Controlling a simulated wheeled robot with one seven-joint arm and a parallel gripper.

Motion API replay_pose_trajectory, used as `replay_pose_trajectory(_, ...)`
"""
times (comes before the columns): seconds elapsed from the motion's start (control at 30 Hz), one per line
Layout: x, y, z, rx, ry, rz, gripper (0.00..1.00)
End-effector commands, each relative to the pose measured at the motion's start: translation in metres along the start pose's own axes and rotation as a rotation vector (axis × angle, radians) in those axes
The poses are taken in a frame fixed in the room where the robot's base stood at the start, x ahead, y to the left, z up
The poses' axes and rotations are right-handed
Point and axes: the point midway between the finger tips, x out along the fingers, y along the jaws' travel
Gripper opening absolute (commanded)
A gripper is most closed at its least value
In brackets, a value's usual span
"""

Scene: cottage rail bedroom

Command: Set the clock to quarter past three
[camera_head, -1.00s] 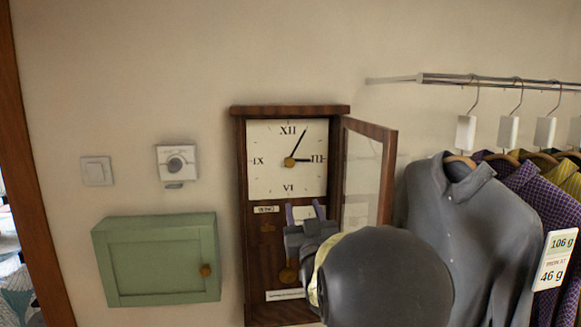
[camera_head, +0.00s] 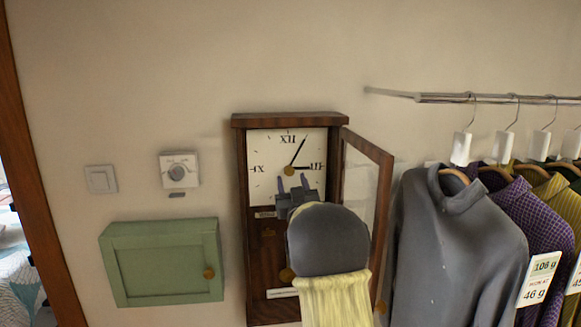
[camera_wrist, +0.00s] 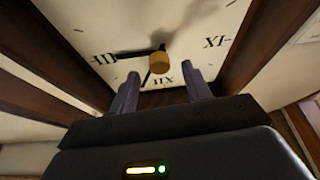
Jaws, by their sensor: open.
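The wall clock (camera_head: 240,180) has a dark wooden case and a cream face (camera_head: 264,150) with Roman numerals. Its glazed door (camera_head: 382,215) stands open to the right. The long hand (camera_head: 299,152) points up and right, near the one o'clock place. The short hand (camera_head: 304,167) points at III. Both meet at a brass hub (camera_head: 289,171), also in the wrist view (camera_wrist: 160,63), where the face appears turned over. My gripper (camera_head: 293,182) is open and empty, its fingertips just below the hub in the head view. It hides VI. In the wrist view my gripper (camera_wrist: 164,74) has its fingers spread below the hub.
The open door and a grey shirt (camera_head: 450,240) on the clothes rail (camera_head: 500,98) stand close to the right of my arm. A green cabinet (camera_head: 160,262), a dial (camera_head: 179,170) and a switch (camera_head: 101,179) are on the wall at left.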

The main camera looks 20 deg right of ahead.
Motion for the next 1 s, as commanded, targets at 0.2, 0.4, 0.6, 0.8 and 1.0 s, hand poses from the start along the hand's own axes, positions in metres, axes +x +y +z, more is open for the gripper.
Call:
replay_pose_trajectory(0.2,0.028,0.001,-0.002,-0.002,-0.001,0.002,0.49)
replay_pose_trajectory(0.4,0.032,0.001,0.000,-0.001,0.000,0.002,0.49)
replay_pose_trajectory(0.6,0.032,0.001,0.000,-0.001,0.000,0.001,0.41)
replay_pose_trajectory(0.8,0.032,0.001,0.000,-0.001,0.000,0.001,0.04)
replay_pose_trajectory(1.0,0.032,0.001,0.001,0.004,0.001,0.003,0.04)
